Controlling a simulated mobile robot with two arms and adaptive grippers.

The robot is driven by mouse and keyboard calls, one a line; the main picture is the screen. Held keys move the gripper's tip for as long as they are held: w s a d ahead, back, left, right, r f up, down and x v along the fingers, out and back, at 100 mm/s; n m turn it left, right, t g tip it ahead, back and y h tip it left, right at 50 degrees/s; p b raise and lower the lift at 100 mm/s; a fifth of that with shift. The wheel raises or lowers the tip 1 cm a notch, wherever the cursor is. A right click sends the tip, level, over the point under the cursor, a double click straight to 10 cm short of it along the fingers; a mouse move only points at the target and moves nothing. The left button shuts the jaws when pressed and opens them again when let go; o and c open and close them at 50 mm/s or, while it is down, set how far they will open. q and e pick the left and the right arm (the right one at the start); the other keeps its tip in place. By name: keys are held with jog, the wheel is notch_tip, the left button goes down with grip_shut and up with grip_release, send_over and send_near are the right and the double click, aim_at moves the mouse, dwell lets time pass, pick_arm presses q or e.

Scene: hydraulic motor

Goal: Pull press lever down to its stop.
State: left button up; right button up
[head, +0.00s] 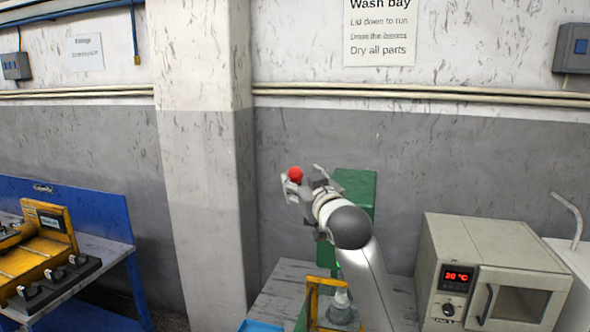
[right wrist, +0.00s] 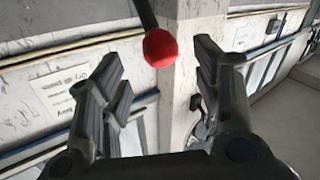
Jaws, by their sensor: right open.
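The press lever ends in a red ball knob (head: 295,174). In the right wrist view the knob (right wrist: 160,48) sits on a dark rod that comes in from the top, between the fingers but apart from both. My right gripper (head: 302,182) is open around the knob, and its open fingers (right wrist: 160,95) show in the wrist view. The green press (head: 357,190) stands behind my right arm, which hides much of it and most of the lever. My left gripper is not in view.
An oven (head: 490,270) with a red display stands to the right on the bench. A yellow frame (head: 314,300) and a clear bottle (head: 341,308) are in front of the press. A blue workbench (head: 100,215) with yellow equipment is at the left.

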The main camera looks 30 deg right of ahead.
aim_at(298, 176)
jog(key=p+x, duration=0.2)
jog(key=x, duration=0.3)
jog(key=shift+a+r, duration=0.1)
jog(key=shift+w, duration=0.6)
grip_shut()
jog(key=shift+f, duration=0.25)
